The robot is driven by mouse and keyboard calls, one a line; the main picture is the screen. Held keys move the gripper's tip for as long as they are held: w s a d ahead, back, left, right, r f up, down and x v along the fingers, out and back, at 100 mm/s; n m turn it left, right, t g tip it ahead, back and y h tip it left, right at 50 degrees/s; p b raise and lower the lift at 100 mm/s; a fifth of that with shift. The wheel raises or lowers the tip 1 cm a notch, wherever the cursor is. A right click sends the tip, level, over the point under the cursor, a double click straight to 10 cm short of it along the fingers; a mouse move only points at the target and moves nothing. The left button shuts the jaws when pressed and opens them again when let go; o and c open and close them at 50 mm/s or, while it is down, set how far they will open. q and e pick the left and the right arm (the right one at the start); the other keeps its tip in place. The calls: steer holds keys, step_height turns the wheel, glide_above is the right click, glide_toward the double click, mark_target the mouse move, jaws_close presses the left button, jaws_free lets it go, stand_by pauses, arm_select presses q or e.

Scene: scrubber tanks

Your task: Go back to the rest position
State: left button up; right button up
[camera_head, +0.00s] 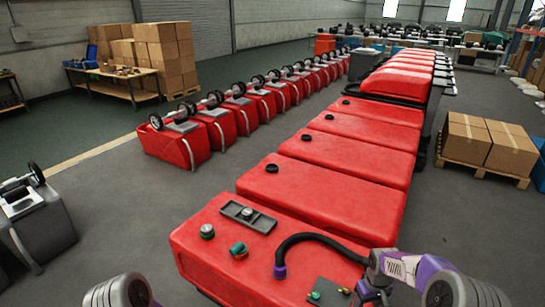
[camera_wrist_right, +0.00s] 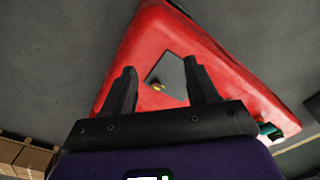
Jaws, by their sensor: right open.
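My right gripper (camera_wrist_right: 160,66) is open in the right wrist view, its two dark fingers apart with nothing held between them. Beyond the fingers is the red tank top (camera_wrist_right: 215,65) with a small grey plate (camera_wrist_right: 172,78) and a brass-coloured fitting. In the head view my right arm comes in at the bottom right, over the near corner of the front red tank (camera_head: 225,265). A black hose (camera_head: 318,238) with a purple end arches over that tank to beside my arm. Only a rounded part of my left arm shows at the bottom left; its gripper is out of view.
Red tanks (camera_head: 320,187) run back in a long row. A second row of red units with wheels (camera_head: 172,147) stands to the left. A dark grey machine (camera_head: 42,232) is at the far left, and boxes on a pallet (camera_head: 488,145) are at the right. Grey floor lies between.

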steer(key=s+a+f+y+b, duration=0.25)
steer(key=a+f, duration=0.45)
steer(key=f, duration=0.4)
arm_select(q)
step_height(320, 180, down, 10)
steer(key=w+b, duration=0.1)
steer(key=b, duration=0.6)
arm_select(e)
steer(key=s+a+f+m, duration=0.2)
steer(key=s+a+f, duration=0.4)
steer(key=s, duration=0.3)
steer(key=s+a+f+m+y, duration=0.1)
steer(key=s+a+f+m, duration=0.2)
steer(key=s+a+f, duration=0.3)
steer(key=s+f, duration=0.2)
steer(key=s, duration=0.1)
steer(key=shift+s+a+f, duration=0.15)
steer(key=shift+s+f, duration=0.15)
arm_select(q)
steer(key=shift+w, duration=0.1)
arm_select(e)
steer(key=shift+y, duration=0.25)
